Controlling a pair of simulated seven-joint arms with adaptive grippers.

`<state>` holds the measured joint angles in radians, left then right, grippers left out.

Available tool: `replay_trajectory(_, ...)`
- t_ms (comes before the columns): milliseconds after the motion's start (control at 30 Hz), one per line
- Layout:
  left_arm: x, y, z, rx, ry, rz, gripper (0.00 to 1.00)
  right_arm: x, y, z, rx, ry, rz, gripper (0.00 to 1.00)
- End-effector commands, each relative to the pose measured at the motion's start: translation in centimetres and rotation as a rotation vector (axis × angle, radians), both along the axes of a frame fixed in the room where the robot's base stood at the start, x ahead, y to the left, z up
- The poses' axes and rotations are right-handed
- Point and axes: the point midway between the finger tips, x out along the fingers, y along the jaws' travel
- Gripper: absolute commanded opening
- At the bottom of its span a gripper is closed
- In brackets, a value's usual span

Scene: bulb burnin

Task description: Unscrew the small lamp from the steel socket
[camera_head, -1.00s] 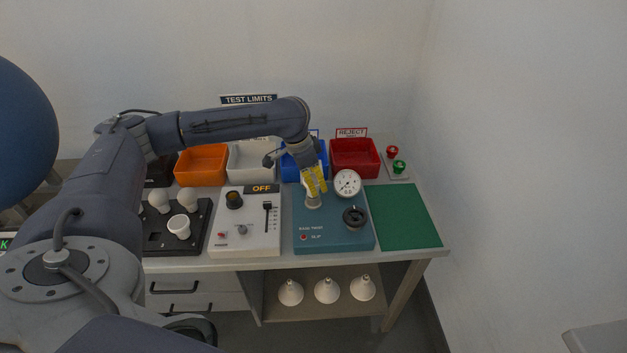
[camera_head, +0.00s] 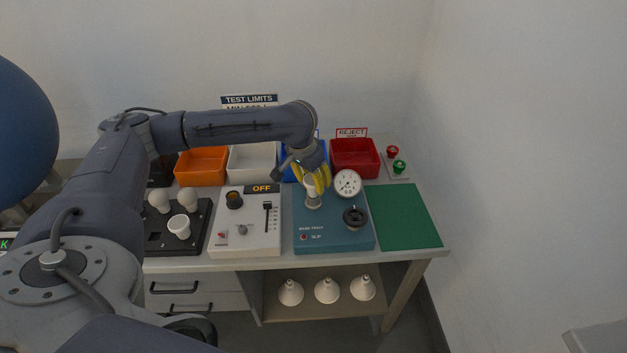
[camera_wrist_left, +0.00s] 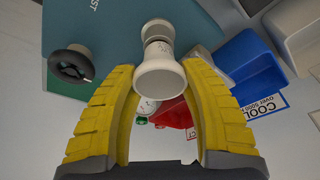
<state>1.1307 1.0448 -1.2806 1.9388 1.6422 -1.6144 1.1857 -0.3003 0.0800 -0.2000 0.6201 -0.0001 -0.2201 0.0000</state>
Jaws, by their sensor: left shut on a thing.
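The small white lamp (camera_head: 311,188) stands upright in the steel socket (camera_head: 313,203) on the teal base-twist tester (camera_head: 333,238). My left gripper (camera_head: 317,181) comes down on it from above, its yellow fingers on either side of the lamp. In the left wrist view, the lamp's wide round end (camera_wrist_left: 160,78) sits between the fingertips of my left gripper (camera_wrist_left: 158,70), which is shut on it. The socket (camera_wrist_left: 158,30) lies beyond it there. The lamp's threads are hidden. My right gripper does not show.
A dial gauge (camera_head: 347,183) and black knob (camera_head: 355,217) stand close to the right of the socket. Blue (camera_head: 291,171) and red (camera_head: 355,158) bins stand behind. A white control box (camera_head: 246,240) reads OFF. The green mat (camera_head: 408,216) is clear.

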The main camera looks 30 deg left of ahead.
Motion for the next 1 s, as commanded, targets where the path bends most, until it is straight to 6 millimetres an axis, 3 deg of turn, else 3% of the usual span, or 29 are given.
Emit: replay_trajectory(1000,0.07,-0.02,0.15,0.001,0.0,0.896,0.15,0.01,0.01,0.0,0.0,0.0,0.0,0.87)
